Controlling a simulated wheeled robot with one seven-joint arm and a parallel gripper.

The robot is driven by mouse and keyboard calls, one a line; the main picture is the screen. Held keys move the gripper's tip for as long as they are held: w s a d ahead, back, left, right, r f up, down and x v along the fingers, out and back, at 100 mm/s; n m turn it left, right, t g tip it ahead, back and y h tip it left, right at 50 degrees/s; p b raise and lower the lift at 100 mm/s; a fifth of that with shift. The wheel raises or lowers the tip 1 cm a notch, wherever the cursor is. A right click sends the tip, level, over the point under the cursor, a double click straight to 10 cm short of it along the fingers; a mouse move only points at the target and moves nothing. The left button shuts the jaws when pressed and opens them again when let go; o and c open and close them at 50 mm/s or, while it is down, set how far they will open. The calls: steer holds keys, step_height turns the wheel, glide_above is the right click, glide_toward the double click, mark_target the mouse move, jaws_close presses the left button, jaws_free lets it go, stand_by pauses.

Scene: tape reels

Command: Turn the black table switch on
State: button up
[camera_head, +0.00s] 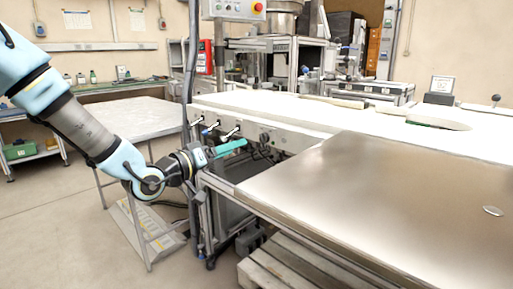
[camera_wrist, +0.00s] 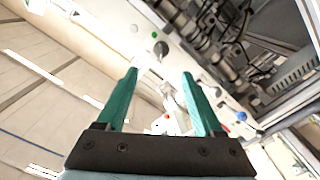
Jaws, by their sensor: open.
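A black round knob (camera_head: 264,138), which looks like the black table switch, sits on the white front panel (camera_head: 290,139) of the long table. A black round knob on a white panel also shows in the wrist view (camera_wrist: 161,48), beyond and between my fingertips. Its on or off position is too small to tell. My gripper (camera_head: 244,143) is open with teal fingers, just left of the knob in the head view. In the wrist view my gripper (camera_wrist: 159,74) has nothing gripped between its fingers.
Several levers (camera_head: 230,132) stick out of the panel left of the knob. In the wrist view a blue knob (camera_wrist: 241,116) lies right of my fingers. A metal-topped table (camera_head: 390,205) stands close on the right, with a wooden pallet (camera_head: 290,262) below. Dark cables hang under the panel.

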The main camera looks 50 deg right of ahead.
mark_target(260, 138)
steer(key=d, duration=1)
steer(key=shift+s+d+p, duration=0.15)
steer(key=shift+s+p, duration=0.1)
steer(key=shift+p, duration=0.05)
jaws_close()
